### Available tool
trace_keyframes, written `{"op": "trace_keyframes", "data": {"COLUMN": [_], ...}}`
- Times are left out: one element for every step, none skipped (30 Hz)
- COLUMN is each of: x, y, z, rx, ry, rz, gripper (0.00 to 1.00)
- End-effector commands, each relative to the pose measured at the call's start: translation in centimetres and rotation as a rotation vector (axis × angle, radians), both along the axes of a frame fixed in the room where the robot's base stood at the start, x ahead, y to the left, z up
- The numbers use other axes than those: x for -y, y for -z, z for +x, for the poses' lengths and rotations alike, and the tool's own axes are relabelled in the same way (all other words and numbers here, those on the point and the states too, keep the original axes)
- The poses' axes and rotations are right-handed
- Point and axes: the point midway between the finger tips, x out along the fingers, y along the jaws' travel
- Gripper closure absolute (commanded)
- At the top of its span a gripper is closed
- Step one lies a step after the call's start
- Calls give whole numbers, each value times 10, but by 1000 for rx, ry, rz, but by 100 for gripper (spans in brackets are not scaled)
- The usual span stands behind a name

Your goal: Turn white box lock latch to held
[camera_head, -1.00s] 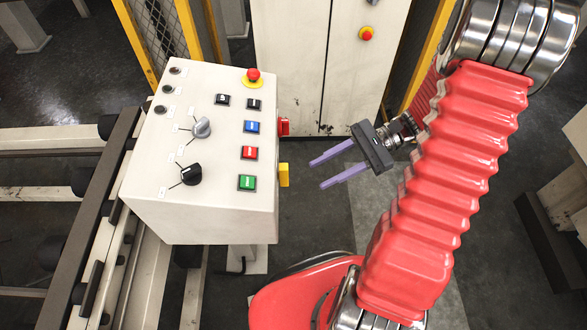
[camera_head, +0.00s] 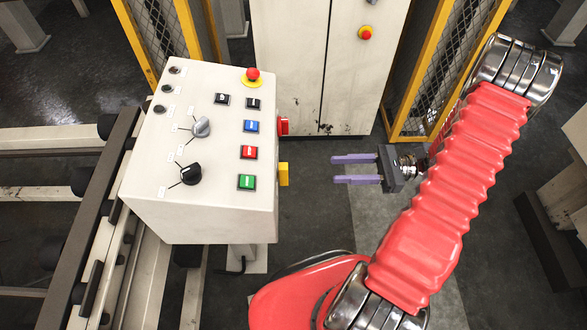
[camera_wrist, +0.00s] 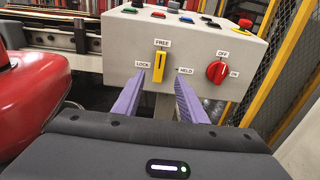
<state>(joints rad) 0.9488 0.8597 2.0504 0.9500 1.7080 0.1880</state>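The white box (camera_head: 205,150) stands left of my gripper in the head view, and its side panel (camera_wrist: 205,55) faces me in the wrist view. The yellow lock latch (camera_wrist: 159,67) on that panel is upright, under the label FREE. LOCK is printed to its left and HELD to its right. In the head view the latch (camera_head: 283,174) sticks out from the box's right side. My gripper (camera_head: 334,169) is open, its two purple fingers apart and pointing at the latch. A gap separates the fingertips from it. Nothing is between the fingers.
A red rotary knob (camera_wrist: 217,71) with OFF and ON labels sits right of the latch. Buttons and a red emergency stop (camera_head: 252,75) are on the box's top. A cabinet (camera_head: 320,70) and yellow-framed mesh fencing (camera_head: 445,70) stand behind. Floor between gripper and box is clear.

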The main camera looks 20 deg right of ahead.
Motion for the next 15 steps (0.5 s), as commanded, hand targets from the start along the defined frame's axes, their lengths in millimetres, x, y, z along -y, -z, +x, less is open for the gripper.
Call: {"op": "trace_keyframes", "data": {"x": [-2,-3,-5,-7,-10,-13,-17,-20,-25,-30,-34,-40,-44,-49,-54], "y": [0,0,0,0,0,0,0,0,0,0,0,0,0,0,0], "z": [0,1,2,2,3,4,5,6,8,9,10,12,14,15,17], "rx": [0,0,0,0,0,0,0,0,-1,-2,-2,-1,-1,-1,0], "ry": [-1,-1,-1,-2,-2,-3,-4,-4,-3,-4,-5,-5,-4,-5,-5], "rz": [0,0,0,0,0,0,-1,-1,0,1,1,0,0,-1,-1], "gripper": [62,62,62,62,62,62,62,62,62,62,62,62,62,62,62]}}
